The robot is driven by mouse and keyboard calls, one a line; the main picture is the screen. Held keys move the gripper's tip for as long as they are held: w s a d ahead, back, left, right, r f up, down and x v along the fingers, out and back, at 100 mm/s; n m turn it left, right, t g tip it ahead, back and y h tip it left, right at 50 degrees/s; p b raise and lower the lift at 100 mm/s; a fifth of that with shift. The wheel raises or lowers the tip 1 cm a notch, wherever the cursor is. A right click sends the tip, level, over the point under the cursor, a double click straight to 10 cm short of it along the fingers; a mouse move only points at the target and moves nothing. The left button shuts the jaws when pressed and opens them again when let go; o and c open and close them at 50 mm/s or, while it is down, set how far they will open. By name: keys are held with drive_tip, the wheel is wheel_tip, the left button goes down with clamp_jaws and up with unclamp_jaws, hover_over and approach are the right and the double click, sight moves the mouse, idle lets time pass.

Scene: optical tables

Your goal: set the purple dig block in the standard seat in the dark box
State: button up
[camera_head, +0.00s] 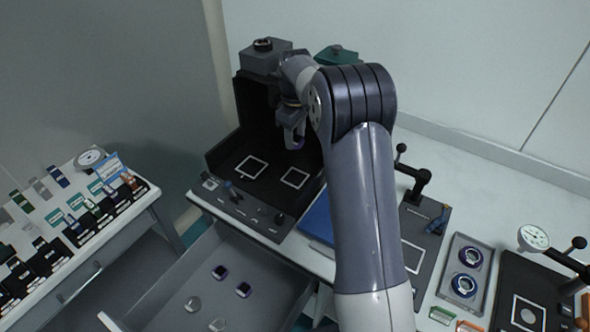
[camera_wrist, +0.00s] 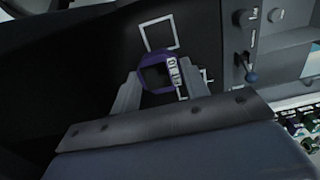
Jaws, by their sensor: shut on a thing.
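My gripper (camera_head: 294,128) hangs inside the dark box (camera_head: 226,150), its jaws pointing down. It is shut on the purple dig block (camera_head: 298,144), a small squarish purple frame. In the wrist view the block (camera_wrist: 146,78) sits between the two fingers of my gripper (camera_wrist: 160,80), with a pale marked face at its right. The block is held above the box floor, over the right side. Two white square outlines are on the floor, a left seat (camera_head: 251,167) and a right seat (camera_head: 294,178). I cannot read which is the standard one. In the wrist view, one outline is partly hidden behind the block and finger.
A panel with knobs and a lever (camera_head: 236,197) fronts the box. Below is an open drawer (camera_head: 180,270) holding several small blocks. A blue flat item (camera_head: 318,218) lies right of the box. A left table (camera_head: 140,205) carries many small parts.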

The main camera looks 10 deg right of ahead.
sight(295, 178)
wheel_tip(295, 178, down, 14)
drive_tip(key=shift+f+p, duration=0.2)
drive_tip(key=shift+p, duration=0.6)
drive_tip(key=o, duration=1)
wheel_tip(295, 178, up, 12)
drive_tip(key=shift+r+b, duration=0.15)
drive_tip(key=shift+b, duration=0.55)
